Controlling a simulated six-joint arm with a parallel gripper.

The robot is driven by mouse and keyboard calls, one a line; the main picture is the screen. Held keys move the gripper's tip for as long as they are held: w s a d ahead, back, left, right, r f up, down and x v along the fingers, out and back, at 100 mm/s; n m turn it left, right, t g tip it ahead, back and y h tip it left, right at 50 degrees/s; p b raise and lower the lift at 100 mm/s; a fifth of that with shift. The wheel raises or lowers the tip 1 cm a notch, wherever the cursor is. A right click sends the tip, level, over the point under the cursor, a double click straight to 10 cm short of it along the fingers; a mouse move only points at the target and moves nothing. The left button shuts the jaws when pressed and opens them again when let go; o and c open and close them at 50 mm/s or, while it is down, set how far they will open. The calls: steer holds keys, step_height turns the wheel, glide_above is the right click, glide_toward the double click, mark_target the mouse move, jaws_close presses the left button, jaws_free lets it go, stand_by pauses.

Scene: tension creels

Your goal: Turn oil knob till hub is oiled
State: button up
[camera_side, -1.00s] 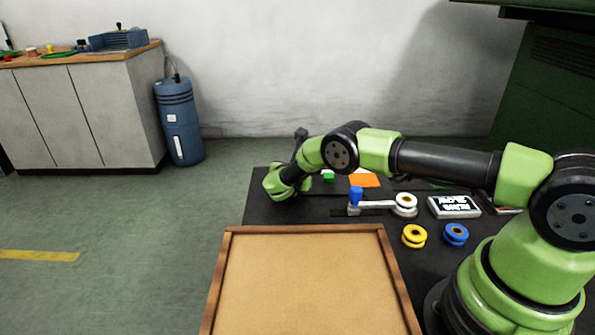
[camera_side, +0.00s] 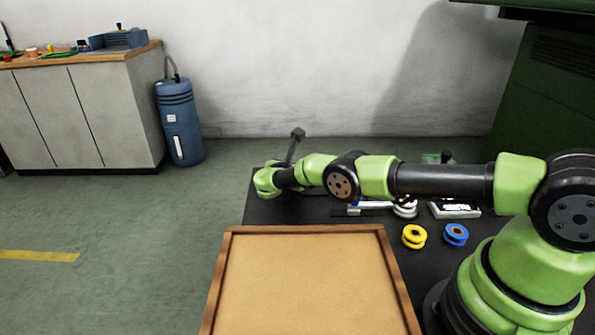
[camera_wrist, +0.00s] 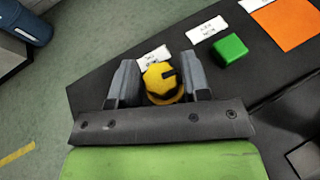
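The yellow knob (camera_wrist: 160,76) with a black mark on its top sits between the two fingers of my gripper (camera_wrist: 160,80) in the wrist view. The fingers flank it closely on left and right; whether both touch it I cannot tell. In the side view my gripper is at the far left corner of the black table, and my own wrist hides the knob and fingertips. A white wheel (camera_side: 406,211), possibly the hub, shows at the end of a grey lever (camera_side: 365,209), partly hidden behind my arm. I cannot see any oil on it.
White labels (camera_wrist: 206,29) lie beside the knob and a green block (camera_wrist: 230,47); an orange sheet (camera_wrist: 289,22) is farther right. A yellow spool (camera_side: 414,236), a blue spool (camera_side: 456,234) and a display panel (camera_side: 455,211) are right of the wood-rimmed tray (camera_side: 230,275). The tray is empty.

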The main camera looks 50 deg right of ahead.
steer(key=shift+o, duration=1)
steer(key=v, duration=1)
steer(key=shift+d, duration=0.15)
